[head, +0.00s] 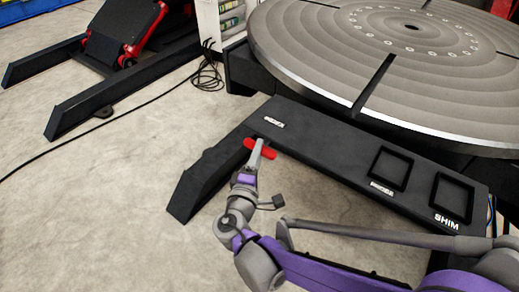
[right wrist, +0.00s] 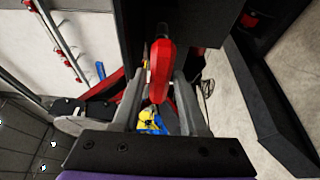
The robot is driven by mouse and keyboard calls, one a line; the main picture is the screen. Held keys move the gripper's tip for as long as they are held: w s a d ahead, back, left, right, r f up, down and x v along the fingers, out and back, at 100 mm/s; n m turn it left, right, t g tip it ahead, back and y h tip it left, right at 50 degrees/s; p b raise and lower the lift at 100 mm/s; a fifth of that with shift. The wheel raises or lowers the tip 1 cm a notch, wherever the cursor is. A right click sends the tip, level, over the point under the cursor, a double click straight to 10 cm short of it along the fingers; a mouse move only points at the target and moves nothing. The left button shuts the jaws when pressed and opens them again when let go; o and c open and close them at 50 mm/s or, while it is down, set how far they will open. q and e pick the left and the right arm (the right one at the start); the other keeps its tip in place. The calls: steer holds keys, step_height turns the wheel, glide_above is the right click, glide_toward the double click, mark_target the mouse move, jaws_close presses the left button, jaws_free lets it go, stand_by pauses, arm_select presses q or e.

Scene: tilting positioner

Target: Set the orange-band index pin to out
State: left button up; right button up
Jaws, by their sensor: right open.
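A red handle (head: 262,144) sticks out at the front edge of the dark positioner base, near its left end. It also shows in the right wrist view (right wrist: 161,62) as a rounded red grip. I cannot make out an orange band, so I cannot tell which pin it belongs to or its in or out state. My right gripper (head: 258,149) reaches up to the red handle. In the right wrist view its open fingers (right wrist: 160,85) stand on either side of the handle; I cannot tell if they touch it. My left gripper is not in view.
The round slotted table (head: 330,60) sits above the dark base ledge (head: 320,145). The ledge carries small labels and two square frames (head: 390,170), one beside "SHIM". A red and black machine (head: 125,35) stands at the upper left, with a cable (head: 110,122) on otherwise open floor.

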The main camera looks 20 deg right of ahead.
steer(key=shift+x, duration=0.95)
steer(key=shift+c, duration=0.3)
jaws_close()
steer(key=shift+s, duration=0.1)
stand_by(0.4)
